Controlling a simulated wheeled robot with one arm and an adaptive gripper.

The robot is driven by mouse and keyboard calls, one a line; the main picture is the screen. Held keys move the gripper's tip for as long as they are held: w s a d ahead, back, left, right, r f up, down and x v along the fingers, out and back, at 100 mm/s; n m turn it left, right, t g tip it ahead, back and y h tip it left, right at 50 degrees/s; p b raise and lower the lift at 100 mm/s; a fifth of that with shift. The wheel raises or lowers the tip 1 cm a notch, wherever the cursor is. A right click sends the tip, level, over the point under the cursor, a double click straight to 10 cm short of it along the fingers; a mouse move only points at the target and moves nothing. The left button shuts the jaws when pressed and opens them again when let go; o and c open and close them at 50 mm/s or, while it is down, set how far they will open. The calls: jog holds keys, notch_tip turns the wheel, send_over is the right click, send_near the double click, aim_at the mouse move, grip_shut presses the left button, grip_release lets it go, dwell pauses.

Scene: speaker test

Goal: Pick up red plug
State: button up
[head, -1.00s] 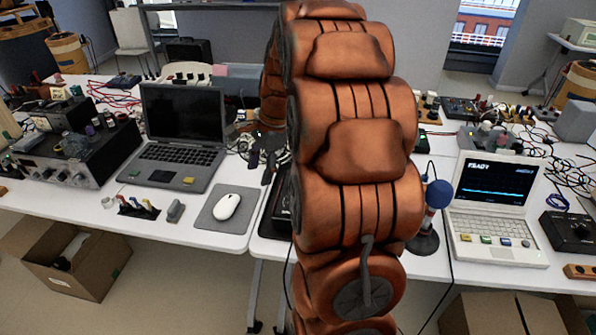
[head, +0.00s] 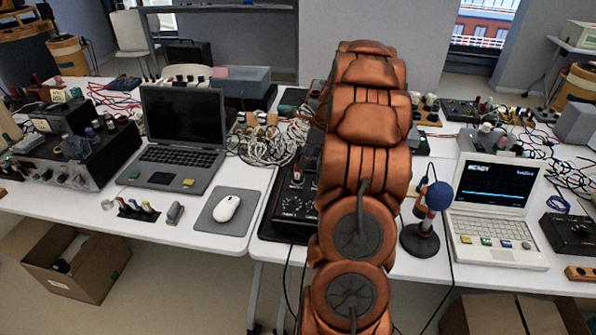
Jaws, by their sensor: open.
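A small dark holder (head: 138,213) with several coloured plugs stands on the left table, in front of the laptop. A small red plug (head: 122,203) appears at its left end, too small to see in detail. A small red part (head: 297,174) also shows on the black device just left of my arm; I cannot tell whether it is a plug. My orange arm rises through the middle of the head view and reaches away over the tables. My gripper is hidden behind the arm.
An open grey laptop (head: 182,130), a mouse (head: 227,208) on a grey pad and a black control box (head: 287,213) lie left of my arm. A blue-topped microphone (head: 437,196) and a white laptop (head: 495,222) stand right. Tangled cables (head: 268,143) lie behind.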

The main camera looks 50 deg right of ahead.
aim_at(298, 173)
jog(key=p+x, duration=0.1)
jog(key=x, duration=0.4)
jog(key=shift+w+a+r, duration=0.1)
jog(key=shift+c, duration=0.3)
grip_shut()
